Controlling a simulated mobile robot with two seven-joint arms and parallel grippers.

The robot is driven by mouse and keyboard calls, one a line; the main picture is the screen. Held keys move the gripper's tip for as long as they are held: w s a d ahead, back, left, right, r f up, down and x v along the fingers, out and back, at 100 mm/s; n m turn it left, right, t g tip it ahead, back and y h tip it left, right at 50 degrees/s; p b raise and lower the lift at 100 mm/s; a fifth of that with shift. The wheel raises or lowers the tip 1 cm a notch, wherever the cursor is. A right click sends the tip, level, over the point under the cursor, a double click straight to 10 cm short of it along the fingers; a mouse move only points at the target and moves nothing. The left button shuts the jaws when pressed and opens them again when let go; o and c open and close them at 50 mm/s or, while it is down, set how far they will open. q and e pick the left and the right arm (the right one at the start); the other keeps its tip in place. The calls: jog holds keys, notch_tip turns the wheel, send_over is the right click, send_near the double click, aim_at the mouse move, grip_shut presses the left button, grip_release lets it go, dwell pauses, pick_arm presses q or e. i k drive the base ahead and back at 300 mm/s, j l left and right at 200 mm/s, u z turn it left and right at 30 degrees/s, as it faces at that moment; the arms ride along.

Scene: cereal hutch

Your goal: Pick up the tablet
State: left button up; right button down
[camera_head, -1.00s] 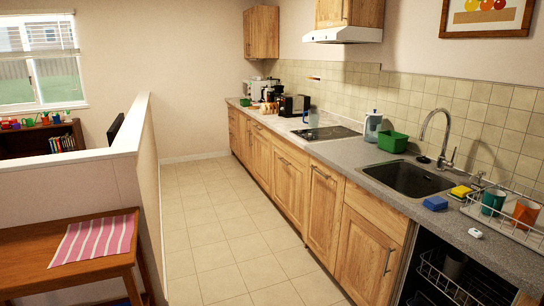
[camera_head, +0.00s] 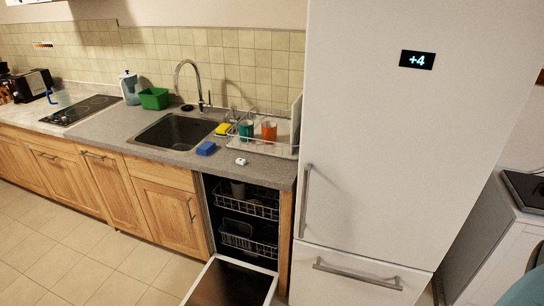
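A small white block (camera_head: 241,161), which looks like the tablet, lies on the grey counter (camera_head: 272,169) near its front edge, in front of the dish rack. It is too small to make out in detail. Neither of my grippers shows in the head view.
The dishwasher (camera_head: 238,205) below stands open, its door (camera_head: 232,284) folded down over the floor. A blue sponge (camera_head: 206,148), a yellow sponge (camera_head: 223,129), the sink (camera_head: 178,131) and a dish rack (camera_head: 272,148) with cups are nearby. A tall white fridge (camera_head: 390,150) stands right.

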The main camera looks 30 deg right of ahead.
aim_at(239, 161)
jog(key=z, duration=0.85)
jog(key=i+l, duration=0.2)
jog(key=l, duration=0.15)
jog(key=i+l, duration=0.45)
jog(key=l, duration=0.3)
